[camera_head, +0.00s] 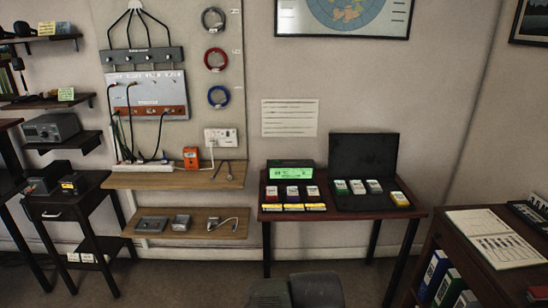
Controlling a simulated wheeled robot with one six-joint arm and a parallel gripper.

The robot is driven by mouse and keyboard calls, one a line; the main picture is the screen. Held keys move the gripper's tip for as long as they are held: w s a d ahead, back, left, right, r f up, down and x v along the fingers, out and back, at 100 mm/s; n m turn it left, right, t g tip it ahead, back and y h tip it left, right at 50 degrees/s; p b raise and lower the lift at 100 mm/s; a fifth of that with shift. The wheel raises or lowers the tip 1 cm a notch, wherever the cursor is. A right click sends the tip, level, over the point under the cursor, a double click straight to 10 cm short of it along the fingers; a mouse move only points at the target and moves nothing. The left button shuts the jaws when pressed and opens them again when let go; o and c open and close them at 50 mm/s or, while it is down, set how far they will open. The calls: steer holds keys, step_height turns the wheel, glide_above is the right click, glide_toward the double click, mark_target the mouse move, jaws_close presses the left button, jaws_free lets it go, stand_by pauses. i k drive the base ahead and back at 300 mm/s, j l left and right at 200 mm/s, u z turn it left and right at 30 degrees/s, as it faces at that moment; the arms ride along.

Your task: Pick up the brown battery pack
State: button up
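Small packs stand on the dark red table (345,214) in the middle right. One group (292,191) is at the left, in front of a device with a lit green display (290,174). A pack with a yellow front (400,199) is at the laptop's right. The packs are too small to tell for certain which is the brown battery pack. Dark grey parts at the bottom middle look like my own arm. No gripper fingertips can be made out, and nothing is seen held.
A wooden shelf (180,180) with an orange device (191,157) is left of the table, with a lower shelf (190,231) below. A dark cabinet (480,255) with binders stands at the right. Floor shows in front of the table.

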mark_target(313, 193)
steer(key=i+l, duration=0.15)
steer(key=i, duration=0.8)
steer(key=i+l, duration=0.1)
steer(key=i, duration=0.85)
steer(key=l+z, duration=0.05)
